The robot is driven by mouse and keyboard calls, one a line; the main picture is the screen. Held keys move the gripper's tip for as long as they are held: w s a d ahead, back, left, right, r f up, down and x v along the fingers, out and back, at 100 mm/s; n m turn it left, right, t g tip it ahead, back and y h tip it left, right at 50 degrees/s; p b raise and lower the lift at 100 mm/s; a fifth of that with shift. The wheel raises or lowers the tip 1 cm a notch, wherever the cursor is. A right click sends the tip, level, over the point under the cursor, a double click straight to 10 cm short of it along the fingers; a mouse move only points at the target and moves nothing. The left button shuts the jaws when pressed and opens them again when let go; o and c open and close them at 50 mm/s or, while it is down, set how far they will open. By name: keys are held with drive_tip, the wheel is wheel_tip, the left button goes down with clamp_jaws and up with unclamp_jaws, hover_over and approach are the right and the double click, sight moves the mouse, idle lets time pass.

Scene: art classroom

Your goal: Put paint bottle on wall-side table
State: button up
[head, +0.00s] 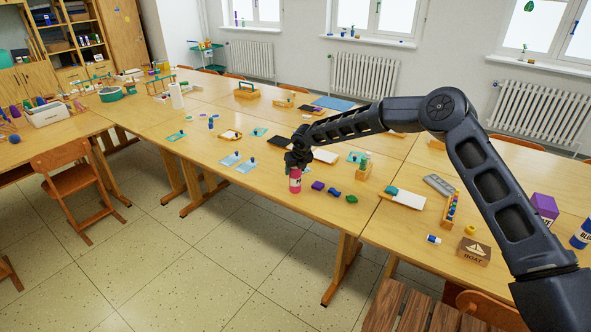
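A red-pink paint bottle (295,183) with a pale label stands upright, or nearly so, at the front edge of the long middle table (262,189). My gripper (297,163) is right above it, pointing down, and its dark fingers overlap the bottle's top. The fingers are too small and dark to show whether they are closed on it. I cannot tell if the bottle's base touches the table. Another bottle, blue and white (582,235), stands at the far right edge. Tables also stand along the left side (50,135); which one is the wall-side table is not clear.
Clay-like lumps (334,192) lie right of the red bottle. Blue cards (246,166) lie to its left. A wooden chair (68,178) stands by the left table, and a brown slatted seat or stool (412,312) is at the bottom. The tiled floor (190,260) between is clear.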

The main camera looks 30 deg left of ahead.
drive_tip(key=shift+o, duration=0.9)
drive_tip(key=shift+r, duration=0.2)
drive_tip(key=v, duration=1.2)
drive_tip(key=shift+w, duration=0.1)
